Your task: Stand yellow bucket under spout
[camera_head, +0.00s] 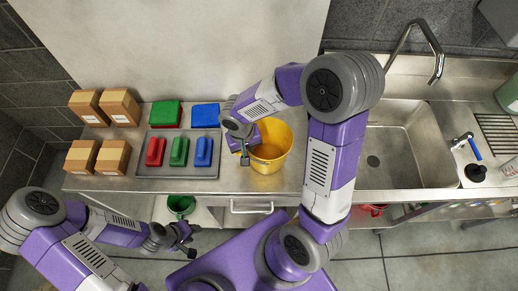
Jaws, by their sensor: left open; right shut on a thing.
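The yellow bucket (270,164) stands upright on the steel counter, left of the sink, at the middle of the view. My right gripper (244,152) is at the bucket's left rim and is shut on it; my own wrist hides part of the rim. The spout (437,66) is a curved metal tap that rises behind the sink (412,135) at the right. My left gripper (188,243) is open and empty, low in front of the counter at the left.
A grey tray (150,171) holds red, green and blue handled pads. Red-green and blue pads (205,115) lie behind it. Several cardboard boxes (83,157) stand at the left. A green bucket (181,204) is below the counter. A blue-handled tool (474,149) lies right of the sink.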

